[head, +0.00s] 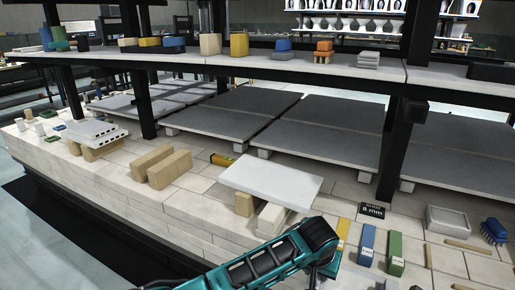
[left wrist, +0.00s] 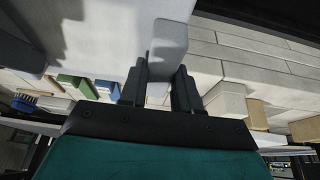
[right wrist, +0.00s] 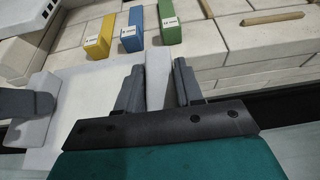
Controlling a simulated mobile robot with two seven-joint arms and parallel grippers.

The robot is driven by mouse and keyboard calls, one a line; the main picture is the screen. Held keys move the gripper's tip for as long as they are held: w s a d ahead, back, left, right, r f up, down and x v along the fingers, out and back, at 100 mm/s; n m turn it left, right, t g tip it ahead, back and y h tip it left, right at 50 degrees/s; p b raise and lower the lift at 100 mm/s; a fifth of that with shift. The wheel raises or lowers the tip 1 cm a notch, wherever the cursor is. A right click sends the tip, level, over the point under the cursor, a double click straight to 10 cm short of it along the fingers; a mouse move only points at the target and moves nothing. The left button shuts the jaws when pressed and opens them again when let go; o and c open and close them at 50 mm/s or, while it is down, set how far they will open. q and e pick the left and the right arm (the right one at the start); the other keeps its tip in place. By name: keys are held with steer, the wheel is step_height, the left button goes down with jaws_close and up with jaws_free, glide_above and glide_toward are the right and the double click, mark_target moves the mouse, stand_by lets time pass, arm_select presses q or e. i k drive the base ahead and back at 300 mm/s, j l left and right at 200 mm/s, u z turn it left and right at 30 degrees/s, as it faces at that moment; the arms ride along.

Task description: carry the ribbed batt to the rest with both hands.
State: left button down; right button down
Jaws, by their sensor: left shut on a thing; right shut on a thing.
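The batt, a pale slab with an upright rib, shows close up in the left wrist view (left wrist: 85,35) and the right wrist view (right wrist: 85,75). My left gripper (left wrist: 160,75) is shut on a pale upright part of it. My right gripper (right wrist: 158,75) is shut on another such part. In the head view the left arm reaches in, but its fingers and the held batt are not clearly visible. Two bare tan blocks (head: 162,167) stand side by side on the car. I cannot tell whether they are the rest.
A white plate (head: 270,180) sits on short blocks just beyond my left arm. A slotted white piece (head: 92,131) lies on tan blocks at far left. Yellow (head: 343,234), blue (head: 367,244) and green (head: 396,254) boxes stand right of the arm. Dark posts (head: 395,140) hold the upper shelf.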

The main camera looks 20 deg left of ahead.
mark_target(161, 157)
steer(key=j, duration=3.75)
steer(key=k, duration=0.05)
